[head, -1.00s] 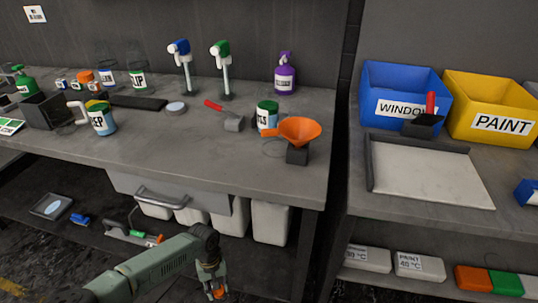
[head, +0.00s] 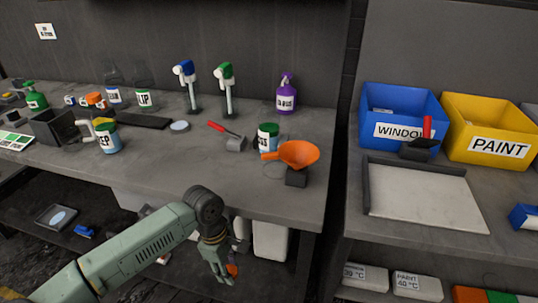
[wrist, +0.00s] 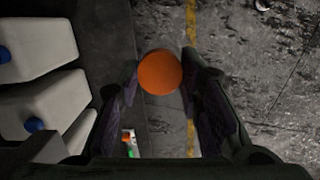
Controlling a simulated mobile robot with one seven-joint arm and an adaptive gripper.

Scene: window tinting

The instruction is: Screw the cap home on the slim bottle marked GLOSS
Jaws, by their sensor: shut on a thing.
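My gripper (head: 222,272) is low in front of the workbench, below the bench top. It is shut on a round orange cap (wrist: 160,72), which sits between the fingertips in the wrist view. The cap also shows small in the head view (head: 233,269). A container with a label ending in "SS" (head: 262,142) stands near the bench's right end, partly hidden by the orange funnel (head: 299,153). I cannot tell whether it is the GLOSS bottle. No label reads clearly as GLOSS.
The bench top (head: 200,165) is above my gripper, with its front edge close to my arm. White containers (wrist: 38,101) stand under the bench, left in the wrist view. The bench also holds a PREP jug (head: 107,138), a purple bottle (head: 286,97) and a red-handled tool (head: 230,136).

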